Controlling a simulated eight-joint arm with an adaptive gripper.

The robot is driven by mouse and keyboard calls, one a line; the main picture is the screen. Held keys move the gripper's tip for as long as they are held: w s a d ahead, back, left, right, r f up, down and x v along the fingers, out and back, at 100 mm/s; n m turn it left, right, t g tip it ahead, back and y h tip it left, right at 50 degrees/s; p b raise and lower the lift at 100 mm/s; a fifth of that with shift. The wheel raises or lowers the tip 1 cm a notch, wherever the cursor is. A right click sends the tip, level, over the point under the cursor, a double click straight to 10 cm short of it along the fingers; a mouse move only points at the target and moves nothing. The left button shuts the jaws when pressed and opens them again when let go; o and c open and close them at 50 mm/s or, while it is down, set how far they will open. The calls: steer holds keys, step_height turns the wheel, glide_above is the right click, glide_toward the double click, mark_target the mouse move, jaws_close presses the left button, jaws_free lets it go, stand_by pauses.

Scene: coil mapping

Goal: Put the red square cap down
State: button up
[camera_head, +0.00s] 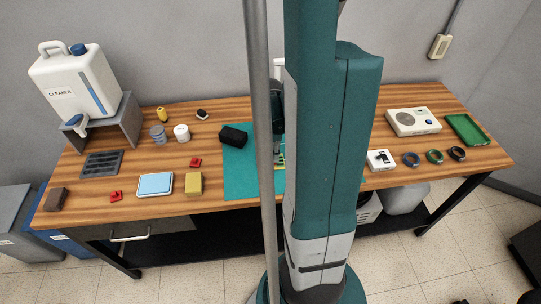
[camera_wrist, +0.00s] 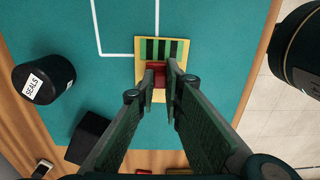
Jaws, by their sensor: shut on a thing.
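My gripper (camera_wrist: 161,76) is shut on the red square cap (camera_wrist: 157,68), which shows between the fingertips in the wrist view. Most of the cap is hidden by the fingers. The cap is over the near part of a yellow board (camera_wrist: 141,65) with green and black stripes, on the teal mat (camera_wrist: 105,75). I cannot tell whether the cap touches the board. In the head view my gripper (camera_head: 278,158) is partly hidden behind a pole and my arm, close above the mat (camera_head: 240,180). The cap cannot be made out there.
A black SEALS container (camera_wrist: 43,78) and a black block (camera_wrist: 90,138) stand left of my gripper in the wrist view. Two red pieces (camera_head: 195,162) (camera_head: 116,196), a yellow block (camera_head: 194,184) and a blue-topped tray (camera_head: 155,184) lie left of the mat. Coils (camera_head: 434,157) lie right.

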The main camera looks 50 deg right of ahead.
steer(key=shift+f, duration=0.15)
steer(key=o, duration=0.7)
steer(key=shift+r, duration=0.25)
steer(key=shift+r+p, duration=0.85)
steer(key=shift+r, duration=5.05)
steer(key=shift+w+a, duration=0.1)
